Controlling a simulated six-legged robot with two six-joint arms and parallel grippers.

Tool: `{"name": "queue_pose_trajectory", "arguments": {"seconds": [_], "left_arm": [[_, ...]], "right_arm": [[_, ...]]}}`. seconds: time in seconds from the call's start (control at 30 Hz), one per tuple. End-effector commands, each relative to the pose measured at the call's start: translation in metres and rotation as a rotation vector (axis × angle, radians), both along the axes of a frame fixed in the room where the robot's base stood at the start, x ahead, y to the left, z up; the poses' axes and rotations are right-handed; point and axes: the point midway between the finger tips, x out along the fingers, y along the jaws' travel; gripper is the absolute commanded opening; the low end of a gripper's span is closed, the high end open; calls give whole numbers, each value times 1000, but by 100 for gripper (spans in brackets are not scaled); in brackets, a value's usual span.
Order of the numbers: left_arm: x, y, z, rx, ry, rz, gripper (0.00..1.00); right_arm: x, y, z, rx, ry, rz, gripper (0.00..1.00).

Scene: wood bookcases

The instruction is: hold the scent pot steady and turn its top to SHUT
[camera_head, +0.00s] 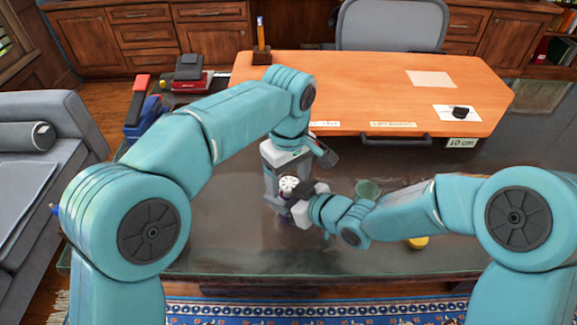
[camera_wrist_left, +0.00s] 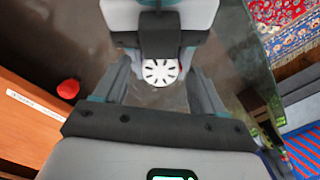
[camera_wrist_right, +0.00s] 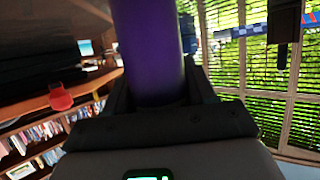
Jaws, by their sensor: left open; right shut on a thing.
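The scent pot has a white round top with dark slots (camera_head: 288,184), standing on the dark glossy table. In the left wrist view the top (camera_wrist_left: 159,71) faces the camera between my left fingers. My left gripper (camera_wrist_left: 160,88) is open, one finger on each side of the top, with a gap showing. In the head view my left gripper (camera_head: 283,178) reaches down over the pot from behind. My right gripper (camera_wrist_right: 160,90) is shut on the pot's purple body (camera_wrist_right: 150,45). The head view shows my right gripper (camera_head: 296,200) at the pot's near right side. Any marking on the top is too small to read.
An orange wooden board (camera_head: 370,85) with paper labels lies behind the pot. A greenish round thing (camera_head: 368,187) and a yellow thing (camera_head: 418,242) are to the right, near my right arm. Dark and red boxes (camera_head: 190,75) stand at back left. The table (camera_head: 220,235) is clear at front left.

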Motion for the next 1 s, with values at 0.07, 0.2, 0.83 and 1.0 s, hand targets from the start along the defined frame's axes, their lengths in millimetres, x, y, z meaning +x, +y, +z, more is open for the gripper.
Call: {"name": "queue_pose_trajectory", "arguments": {"seconds": [0.07,0.2,0.83,1.0], "left_arm": [[1,-1,10,-2,-4,0,70],[1,-1,40,-4,-5,1,70],[0,0,117,-1,-1,-1,70],[0,0,117,-1,-1,-1,70]], "right_arm": [[0,0,0,1,-1,0,17],[0,0,0,1,-1,0,17],[0,0,0,1,-1,0,17],[0,0,0,1,-1,0,17]]}}
